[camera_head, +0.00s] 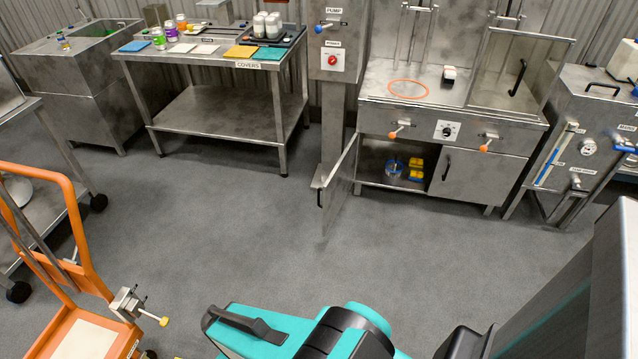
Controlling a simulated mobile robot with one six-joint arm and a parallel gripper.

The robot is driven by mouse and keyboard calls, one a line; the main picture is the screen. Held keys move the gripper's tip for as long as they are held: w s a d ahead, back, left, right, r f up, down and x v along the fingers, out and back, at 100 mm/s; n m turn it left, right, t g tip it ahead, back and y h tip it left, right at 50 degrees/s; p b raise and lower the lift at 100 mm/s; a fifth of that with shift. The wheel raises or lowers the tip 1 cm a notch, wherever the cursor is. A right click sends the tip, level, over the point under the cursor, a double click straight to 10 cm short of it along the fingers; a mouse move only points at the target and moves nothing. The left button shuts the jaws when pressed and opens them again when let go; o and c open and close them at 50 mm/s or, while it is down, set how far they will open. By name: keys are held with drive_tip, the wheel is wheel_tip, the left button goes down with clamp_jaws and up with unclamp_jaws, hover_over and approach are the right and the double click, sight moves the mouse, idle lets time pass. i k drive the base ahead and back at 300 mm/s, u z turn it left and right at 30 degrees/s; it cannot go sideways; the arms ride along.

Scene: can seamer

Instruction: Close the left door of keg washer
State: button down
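The keg washer appears to be the steel unit (515,118) at the back right of the head view; no label naming it is readable. Its left lower door (341,188) stands open, swung out toward me from the left side of the cabinet and seen nearly edge-on. A dark handle (320,197) shows near its free edge. The right lower door (482,180) is shut, with a black handle. Inside the open compartment are a blue round item (394,168) and yellow items (416,168). Teal and black parts of my arm show at the bottom; my gripper's fingertips do not show.
Grey floor (270,235) is clear between me and the open door. An orange cart (85,240) stands at left. A steel post with a pump panel (333,62) stands left of the door. A steel table (215,55) is farther left, another machine (590,140) at right.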

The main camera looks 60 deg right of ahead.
sight(338, 185)
drive_tip(key=z, duration=0.05)
drive_tip(key=i, duration=1)
drive_tip(key=u, duration=0.1)
drive_tip(key=k, duration=0.95)
drive_tip(key=z, duration=0.15)
drive_tip(key=i, duration=0.85)
drive_tip(key=u, duration=0.05)
